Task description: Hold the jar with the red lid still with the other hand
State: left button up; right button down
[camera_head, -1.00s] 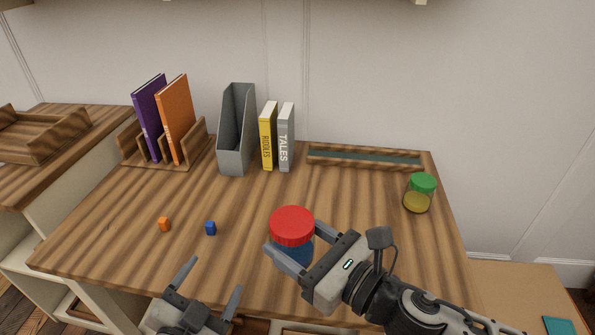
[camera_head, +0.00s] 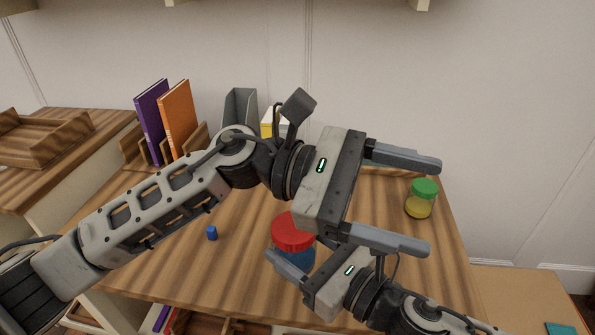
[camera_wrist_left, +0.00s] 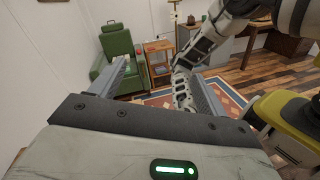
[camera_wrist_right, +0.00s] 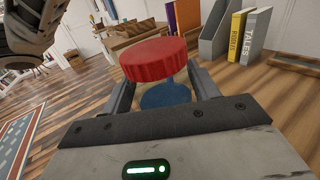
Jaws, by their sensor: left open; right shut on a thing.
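The jar with the red lid (camera_head: 293,231) and blue contents stands upright near the table's front, its lid in place. My right gripper is shut on the jar's body below the lid (camera_head: 291,252); the red lid also fills the middle of the right wrist view (camera_wrist_right: 154,60). My left gripper (camera_head: 430,205) is open and empty, raised above the table to the right of and higher than the red-lidded jar. Its fingers point right in the head view. The left wrist view shows nothing between its fingers (camera_wrist_left: 160,80).
A green-lidded jar (camera_head: 424,188) stands at the table's right, appearing near my left fingertips. Purple (camera_head: 152,118) and orange (camera_head: 177,118) books and a grey file holder (camera_head: 240,105) stand behind. My left arm covers the table's middle.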

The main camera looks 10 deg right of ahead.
pick_arm(q)
notch_tip(320, 180, down, 3)
jog(key=m+t+y, duration=0.1)
jog(key=m+y, duration=0.4)
jog(key=y, duration=0.1)
jog(key=m+t+y, duration=0.6)
jog(key=t+y, duration=0.2)
jog(key=y, duration=0.2)
send_near(294, 246)
jog(key=w, duration=0.3)
jog(key=shift+w+d+f, duration=0.2)
jog(key=shift+d+f, duration=0.05)
jog(key=shift+d, duration=0.1)
jog(key=shift+w+a+f, duration=0.1)
jog(key=shift+f, duration=0.15)
notch_tip(294, 246, down, 7)
jog(key=shift+f, duration=0.15)
